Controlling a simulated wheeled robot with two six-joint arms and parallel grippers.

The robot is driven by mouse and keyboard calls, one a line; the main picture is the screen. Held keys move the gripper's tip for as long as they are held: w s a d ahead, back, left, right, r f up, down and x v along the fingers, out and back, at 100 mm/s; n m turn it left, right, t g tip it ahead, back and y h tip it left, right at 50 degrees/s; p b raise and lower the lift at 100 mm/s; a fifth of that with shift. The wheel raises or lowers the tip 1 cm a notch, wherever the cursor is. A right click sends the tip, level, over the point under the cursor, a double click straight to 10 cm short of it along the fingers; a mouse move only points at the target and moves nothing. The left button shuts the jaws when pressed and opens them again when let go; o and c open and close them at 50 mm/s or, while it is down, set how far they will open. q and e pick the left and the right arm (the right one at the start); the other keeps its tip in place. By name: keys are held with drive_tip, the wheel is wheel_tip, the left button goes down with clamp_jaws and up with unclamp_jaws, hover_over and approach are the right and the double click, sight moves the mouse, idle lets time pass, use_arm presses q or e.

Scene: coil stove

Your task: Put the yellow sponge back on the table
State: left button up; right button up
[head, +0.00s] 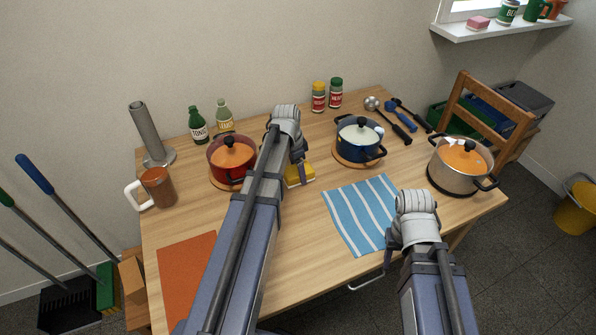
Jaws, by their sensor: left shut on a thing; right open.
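The yellow sponge (303,178) shows just past the end of my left arm, between the red pot and the blue pot. My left gripper (297,170) is shut on it. The arm and the gripper hide part of the sponge. I cannot tell whether its underside touches the wooden table (310,277) or hangs slightly above it. My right gripper (391,246) is open and empty, at the lower right corner of the striped blue cloth. Its fingers are partly hidden by its own wrist.
A red pot (232,160) stands left of the sponge, a blue pot (361,140) right of it. A steel pot (461,166) is at the right edge. The blue striped cloth (358,212) and an orange mat (187,274) lie in front. Bare wood shows between them.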

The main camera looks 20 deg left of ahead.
sight(293, 171)
use_arm(q)
drive_tip(key=shift+f, duration=0.2)
drive_tip(key=o, duration=1.1)
drive_tip(key=shift+r, duration=0.1)
drive_tip(key=shift+r, duration=0.1)
drive_tip(key=r+p, duration=0.4)
drive_tip(key=s+r+p, duration=0.1)
drive_tip(key=r+p, duration=0.3)
drive_tip(key=a+r+p, duration=0.1)
drive_tip(key=r+p, duration=0.3)
drive_tip(key=shift+s+a, duration=0.1)
drive_tip(key=shift+s, duration=0.05)
